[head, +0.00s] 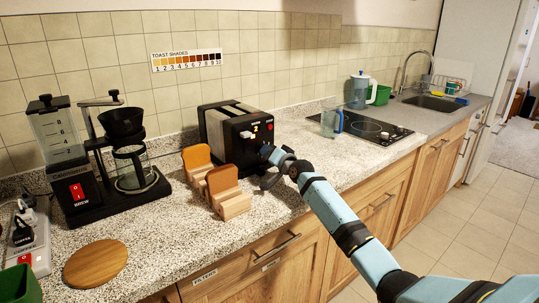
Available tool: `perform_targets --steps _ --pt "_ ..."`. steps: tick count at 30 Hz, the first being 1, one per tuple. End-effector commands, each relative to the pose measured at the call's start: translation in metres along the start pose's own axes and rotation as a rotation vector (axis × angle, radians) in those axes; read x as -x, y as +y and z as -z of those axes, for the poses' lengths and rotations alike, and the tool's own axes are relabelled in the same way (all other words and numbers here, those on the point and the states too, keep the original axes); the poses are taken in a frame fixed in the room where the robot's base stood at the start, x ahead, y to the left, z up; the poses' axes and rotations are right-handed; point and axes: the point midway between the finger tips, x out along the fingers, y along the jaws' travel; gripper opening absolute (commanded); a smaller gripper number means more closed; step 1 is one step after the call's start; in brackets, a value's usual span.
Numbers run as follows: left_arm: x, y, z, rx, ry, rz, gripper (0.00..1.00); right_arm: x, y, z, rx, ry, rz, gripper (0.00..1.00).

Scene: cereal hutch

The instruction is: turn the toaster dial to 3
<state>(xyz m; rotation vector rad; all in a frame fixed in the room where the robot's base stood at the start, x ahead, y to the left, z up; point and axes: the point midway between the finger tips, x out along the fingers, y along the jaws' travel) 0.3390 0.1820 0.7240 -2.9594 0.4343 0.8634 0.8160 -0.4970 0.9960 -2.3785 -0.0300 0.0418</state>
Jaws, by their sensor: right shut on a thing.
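The black toaster (232,125) stands on the speckled counter against the tiled wall, its control face turned to the right and front. Small lit marks and a pale lever (246,134) show on that face. My right gripper (267,152) is at the lower right of the face, shut on what appears to be the toaster dial. The gripper covers the dial, so its pointer and setting cannot be read. My left gripper is out of view.
Wooden holders with bread-like slices (229,203) stand just in front of the toaster, close to my right gripper. A coffee maker (130,150) is at left. A toast shade chart (186,60) hangs above.

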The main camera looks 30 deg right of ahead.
Motion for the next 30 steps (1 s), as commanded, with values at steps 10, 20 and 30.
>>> perform_targets --steps 10,20,30 --pt "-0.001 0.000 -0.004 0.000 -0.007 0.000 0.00 0.000 0.000 0.001 -0.001 0.001 0.000 0.47" --pt "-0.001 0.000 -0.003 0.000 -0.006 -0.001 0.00 0.001 0.000 0.000 -0.001 0.000 0.000 0.57" --pt "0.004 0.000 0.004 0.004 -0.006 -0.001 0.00 0.049 0.000 0.000 0.000 -0.001 -0.001 0.57"
